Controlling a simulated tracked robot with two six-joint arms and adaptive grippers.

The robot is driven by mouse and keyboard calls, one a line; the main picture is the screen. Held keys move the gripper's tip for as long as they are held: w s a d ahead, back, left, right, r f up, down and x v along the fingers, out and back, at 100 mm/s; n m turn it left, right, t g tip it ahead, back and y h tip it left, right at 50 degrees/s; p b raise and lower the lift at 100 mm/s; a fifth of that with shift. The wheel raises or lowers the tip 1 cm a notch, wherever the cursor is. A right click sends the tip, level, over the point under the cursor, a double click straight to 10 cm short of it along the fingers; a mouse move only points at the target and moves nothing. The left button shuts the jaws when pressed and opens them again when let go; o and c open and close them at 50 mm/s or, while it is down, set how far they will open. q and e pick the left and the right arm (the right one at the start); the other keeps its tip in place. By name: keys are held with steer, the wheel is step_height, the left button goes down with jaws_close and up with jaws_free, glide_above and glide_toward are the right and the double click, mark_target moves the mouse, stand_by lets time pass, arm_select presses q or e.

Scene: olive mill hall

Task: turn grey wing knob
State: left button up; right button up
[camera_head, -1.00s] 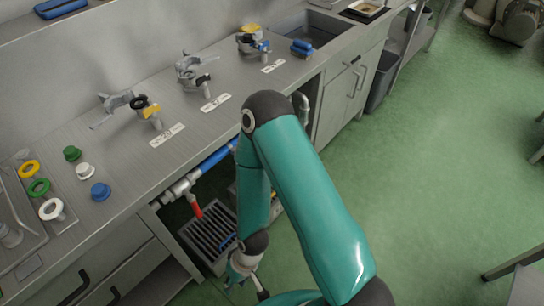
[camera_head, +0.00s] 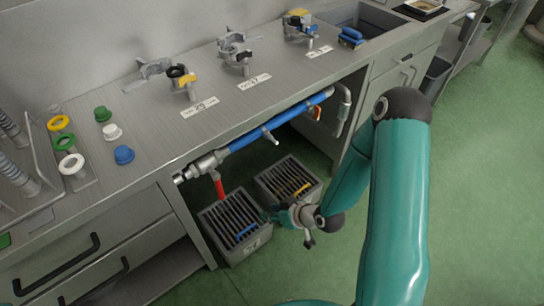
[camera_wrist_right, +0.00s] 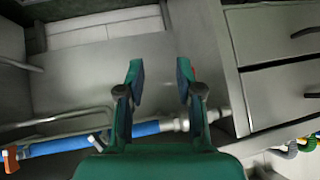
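A small grey wing knob (camera_head: 269,134) sits on the blue pipe (camera_head: 248,138) under the counter, between a red lever (camera_head: 219,187) and an orange lever (camera_head: 317,113). In the right wrist view the knob (camera_wrist_right: 97,142) shows at the lower left, partly behind my gripper's body. My right gripper (camera_head: 276,214) is low, over the two crates and below the pipe, apart from the knob. In the wrist view its two fingers (camera_wrist_right: 160,80) stand apart with nothing between them. My left gripper is not in view.
Two slatted grey crates, a left one (camera_head: 210,218) and a right one (camera_head: 264,188), stand under the pipe. The counter (camera_head: 150,125) above carries clamps and coloured caps. Drawers (camera_head: 110,235) close off the left. Green floor (camera_head: 480,200) is clear at the right.

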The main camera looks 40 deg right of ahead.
mark_target(275, 142)
steer(key=d+r+n+t+h+b, duration=0.2)
steer(key=d+r+n+t+b, duration=0.55)
steer(key=d, duration=0.65)
arm_select(q)
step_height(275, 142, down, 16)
steer(key=b, duration=0.6)
arm_select(e)
steer(key=w, duration=0.5)
steer(key=w+a+m+t, duration=0.1)
steer(key=w, duration=0.4)
steer(key=w+m+t, duration=0.1)
steer(key=w, duration=0.4)
steer(key=shift+w+a+r, duration=0.4)
jaws_close()
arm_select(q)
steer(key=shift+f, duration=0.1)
arm_select(e)
steer(key=shift+a, duration=0.15)
